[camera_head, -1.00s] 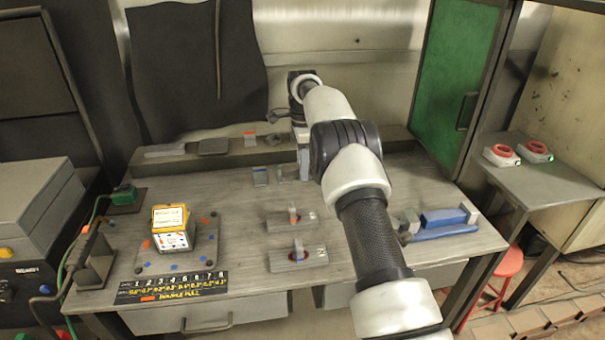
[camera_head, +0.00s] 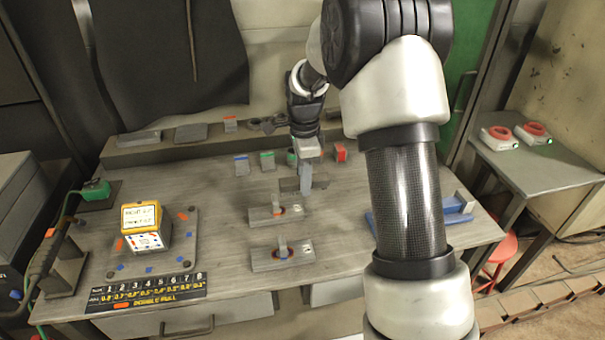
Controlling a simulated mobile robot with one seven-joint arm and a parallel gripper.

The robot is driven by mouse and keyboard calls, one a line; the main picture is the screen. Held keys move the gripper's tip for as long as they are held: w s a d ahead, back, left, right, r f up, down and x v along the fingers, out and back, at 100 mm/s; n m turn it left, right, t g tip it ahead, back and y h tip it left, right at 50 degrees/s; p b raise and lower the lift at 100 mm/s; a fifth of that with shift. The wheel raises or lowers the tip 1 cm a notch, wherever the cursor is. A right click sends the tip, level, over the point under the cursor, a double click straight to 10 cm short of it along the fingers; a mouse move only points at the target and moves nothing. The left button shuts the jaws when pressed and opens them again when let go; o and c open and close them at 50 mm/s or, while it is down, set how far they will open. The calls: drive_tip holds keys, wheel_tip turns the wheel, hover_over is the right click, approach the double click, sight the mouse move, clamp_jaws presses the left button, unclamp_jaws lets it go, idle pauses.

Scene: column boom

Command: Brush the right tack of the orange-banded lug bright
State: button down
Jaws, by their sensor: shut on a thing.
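My gripper (camera_head: 307,154) points down over the rear middle of the bench. It is shut on a narrow grey-blue tool (camera_head: 305,179), which hangs upright in front of a dark plate (camera_head: 289,184); I cannot tell whether they touch. Two grey plates stand nearer the front, a middle plate (camera_head: 262,217) and a front plate (camera_head: 265,262). Each carries an upright grey lug, the middle lug (camera_head: 275,203) and the front lug (camera_head: 282,246), with orange at its foot. The tacks are too small to make out, and I cannot tell which lug is the orange-banded one.
A yellow-topped box (camera_head: 142,219) is at left, behind a black numbered strip (camera_head: 146,291). My arm partly hides a blue item (camera_head: 459,204) at right.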

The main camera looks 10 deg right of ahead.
drive_tip(key=shift+f+b, duration=1.95)
drive_tip(key=shift+f, duration=1.1)
drive_tip(key=shift+f, duration=0.3)
drive_tip(key=shift+w+r, duration=0.15)
drive_tip(key=shift+w, duration=0.45)
drive_tip(key=shift+s, duration=1.2)
drive_tip(key=shift+w+f, duration=0.25)
drive_tip(key=shift+w, duration=0.9)
drive_tip(key=shift+s, duration=1.2)
drive_tip(key=shift+w+r+p, duration=0.2)
drive_tip(key=shift+w+p, duration=0.1)
drive_tip(key=shift+w, duration=0.95)
drive_tip(key=shift+s+f, duration=0.1)
drive_tip(key=shift+s, duration=0.55)
